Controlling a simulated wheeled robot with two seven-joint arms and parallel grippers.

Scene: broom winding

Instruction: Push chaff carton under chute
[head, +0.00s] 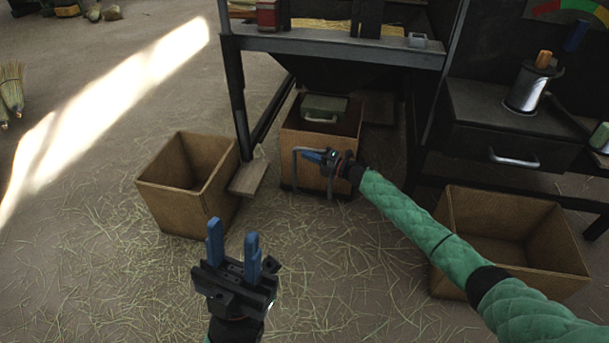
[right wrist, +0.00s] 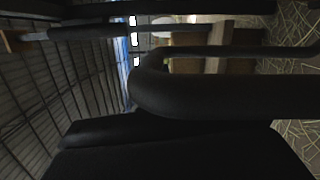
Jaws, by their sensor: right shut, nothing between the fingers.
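A brown open-topped carton (head: 311,172) stands under the dark chute (head: 345,78) of the bench, between the bench legs. A green box-like part with a pale handle (head: 324,107) shows at its opening. A bent grey bar (head: 296,168) stands at the carton's front face; I cannot tell what it is fixed to. My right gripper (head: 314,156) is at this bar and front face, shut and empty, its blue fingers pointing left. In the right wrist view a dark bent bar (right wrist: 220,95) crosses close to the camera. My left gripper (head: 233,240) is open and empty above the floor.
Another open carton (head: 165,205) stands left of the bench leg, beside a small board (head: 248,179). A third carton (head: 550,255) stands at the right, under my right arm. A metal mug (head: 526,90) sits on the drawer unit (head: 490,130). Straw litters the floor.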

